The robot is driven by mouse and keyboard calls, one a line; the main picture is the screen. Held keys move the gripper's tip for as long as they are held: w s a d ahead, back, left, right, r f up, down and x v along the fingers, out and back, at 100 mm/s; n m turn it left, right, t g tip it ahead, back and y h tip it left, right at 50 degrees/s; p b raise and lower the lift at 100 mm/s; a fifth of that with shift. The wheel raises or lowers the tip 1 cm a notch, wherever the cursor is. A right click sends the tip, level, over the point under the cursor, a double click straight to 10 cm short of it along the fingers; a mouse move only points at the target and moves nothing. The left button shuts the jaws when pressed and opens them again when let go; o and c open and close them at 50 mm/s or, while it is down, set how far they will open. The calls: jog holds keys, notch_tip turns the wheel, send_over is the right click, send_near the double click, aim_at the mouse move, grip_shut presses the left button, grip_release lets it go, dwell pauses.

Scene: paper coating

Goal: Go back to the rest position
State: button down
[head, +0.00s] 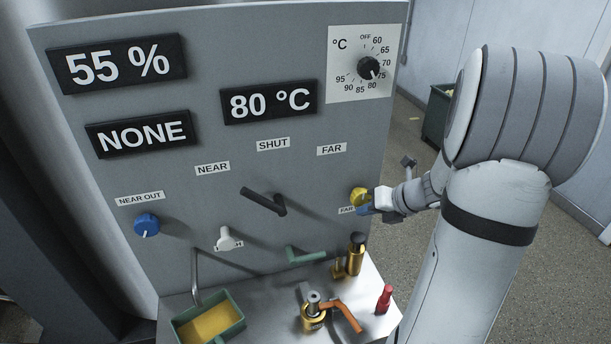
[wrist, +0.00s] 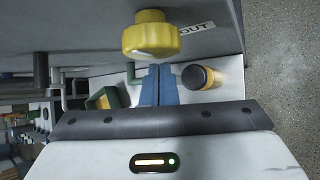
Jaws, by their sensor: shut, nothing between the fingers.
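My gripper (head: 364,210) is at the right side of the grey panel (head: 300,60), just by the yellow knob (head: 358,196). In the wrist view its two blue fingers (wrist: 159,70) are together with nothing between them. The yellow knob (wrist: 152,38) shows beyond the fingertips there, and I cannot tell whether they touch it. My arm reaches in from the right in the head view. The gripper partly covers the label under the knob.
The panel has a black lever (head: 264,201), a blue knob (head: 147,225), a white knob (head: 226,239) and a green lever (head: 306,254). Below, a bench (head: 262,318) holds a green tray (head: 240,304), a gold cylinder (head: 357,258) and a red bottle (head: 384,299). Open floor lies right.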

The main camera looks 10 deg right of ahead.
jog(key=s+a+r+n+g, duration=0.2)
jog(key=s+a+r+n, duration=0.15)
jog(key=a+n, duration=0.35)
jog(key=s+a+r+n+g, duration=0.2)
jog(key=s+a+n, duration=0.25)
jog(key=n, duration=0.55)
jog(key=s+a+r+n+h, duration=0.1)
jog(key=s+n, duration=0.4)
jog(key=n, duration=0.5)
jog(key=s+a+r+n+h, duration=0.2)
jog(key=s+r+n+h, duration=0.1)
jog(key=n, duration=0.7)
jog(key=s+h, duration=0.1)
jog(key=s, duration=0.1)
jog(key=shift+s+h, duration=0.3)
jog(key=shift+s, duration=0.05)
